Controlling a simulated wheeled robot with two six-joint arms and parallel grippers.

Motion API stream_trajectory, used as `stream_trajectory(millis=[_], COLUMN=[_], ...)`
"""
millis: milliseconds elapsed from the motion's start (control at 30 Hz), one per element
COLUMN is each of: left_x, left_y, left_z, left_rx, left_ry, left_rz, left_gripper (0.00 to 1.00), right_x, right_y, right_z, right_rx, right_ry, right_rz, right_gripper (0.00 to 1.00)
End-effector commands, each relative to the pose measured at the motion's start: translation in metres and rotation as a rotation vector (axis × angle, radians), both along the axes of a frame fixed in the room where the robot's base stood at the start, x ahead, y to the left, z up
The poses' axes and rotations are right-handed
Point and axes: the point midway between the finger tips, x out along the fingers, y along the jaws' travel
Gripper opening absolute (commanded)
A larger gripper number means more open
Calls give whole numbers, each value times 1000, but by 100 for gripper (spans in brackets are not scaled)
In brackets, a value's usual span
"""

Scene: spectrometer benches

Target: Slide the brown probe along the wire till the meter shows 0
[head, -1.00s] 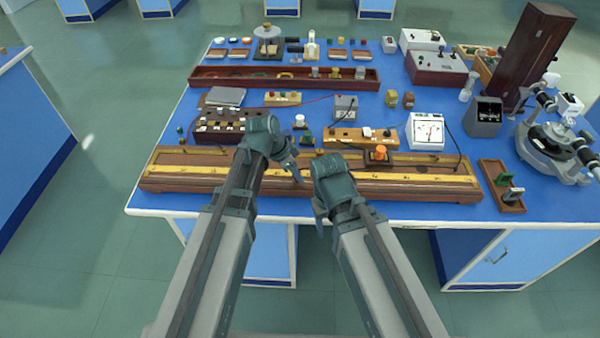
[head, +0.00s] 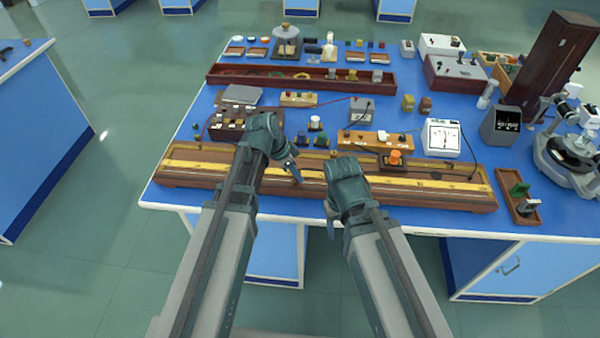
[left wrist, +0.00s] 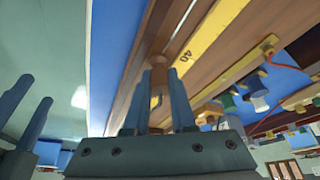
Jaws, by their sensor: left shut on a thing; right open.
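The brown probe (left wrist: 158,75) stands between the fingers of my left gripper (left wrist: 167,98) in the left wrist view, with its tip over the board. In the head view my left gripper (head: 296,178) is above the long wooden wire board (head: 220,178), left of its middle. The thin wire is hard to make out, and I cannot tell whether the probe touches it. The white meter (head: 442,138) stands behind the board's right part. Its needle looks near upright, but its reading is too small to read. My right gripper (head: 332,222) is open at the board's front edge.
An orange-topped key (head: 395,158) sits at the board's back edge. A wooden resistance box (head: 375,140) and small terminals (head: 318,137) stand behind the board. A small tray (head: 517,195) lies to the right. Open floor lies left of the bench.

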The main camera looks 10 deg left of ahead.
Motion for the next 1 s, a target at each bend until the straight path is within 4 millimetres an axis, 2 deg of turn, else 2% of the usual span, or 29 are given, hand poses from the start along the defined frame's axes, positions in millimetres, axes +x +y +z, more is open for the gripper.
stream_trajectory(millis=[600,1000], left_x=[0,0], left_y=[24,31], left_z=[0,0], left_rx=[-1,-2], left_ry=[1,1], left_rz=[1,1], left_gripper=[0,0], right_x=[0,0], right_y=[0,0], right_z=[0,0], right_rx=[0,0], right_ry=[0,0], right_rz=[0,0], right_gripper=[59,59])
